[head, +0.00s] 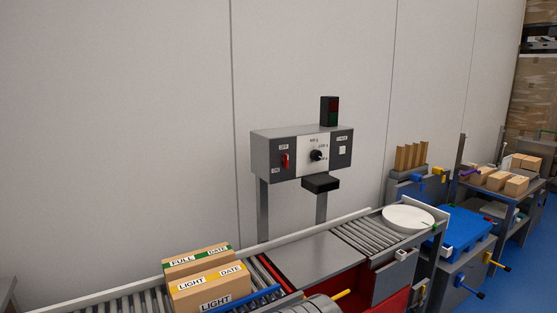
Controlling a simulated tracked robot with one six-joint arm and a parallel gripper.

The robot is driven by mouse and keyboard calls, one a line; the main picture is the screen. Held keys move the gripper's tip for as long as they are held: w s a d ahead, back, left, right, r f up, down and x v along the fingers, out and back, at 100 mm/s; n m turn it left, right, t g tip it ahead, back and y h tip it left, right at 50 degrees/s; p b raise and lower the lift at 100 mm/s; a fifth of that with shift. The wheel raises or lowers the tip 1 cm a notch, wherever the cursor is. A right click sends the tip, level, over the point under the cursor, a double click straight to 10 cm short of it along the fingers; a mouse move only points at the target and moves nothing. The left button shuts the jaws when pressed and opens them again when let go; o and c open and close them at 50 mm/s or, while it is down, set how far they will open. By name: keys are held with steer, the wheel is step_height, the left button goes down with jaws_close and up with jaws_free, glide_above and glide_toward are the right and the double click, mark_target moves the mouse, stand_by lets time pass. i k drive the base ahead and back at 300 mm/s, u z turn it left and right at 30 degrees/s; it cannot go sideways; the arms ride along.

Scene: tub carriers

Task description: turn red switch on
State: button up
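A small red switch (285,161) sits on the left part of the front of a grey control box (270,150). Small labels show above and below the switch; the lower one seems to read ON, but the print is too small to be sure. The switch's exact position is hard to tell. A black knob (316,155) on a white dial plate is to its right. A dark signal lamp block (329,111) with dull red and green parts stands on top of the box. My gripper is not in view.
The box stands on posts behind a roller conveyor (366,237). Two labelled cartons (209,290) stand at the conveyor's lower left. Bare wall lies behind.

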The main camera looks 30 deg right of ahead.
mark_target(285, 160)
steer(key=z, duration=0.05)
steer(key=i, duration=1)
steer(key=u, duration=0.05)
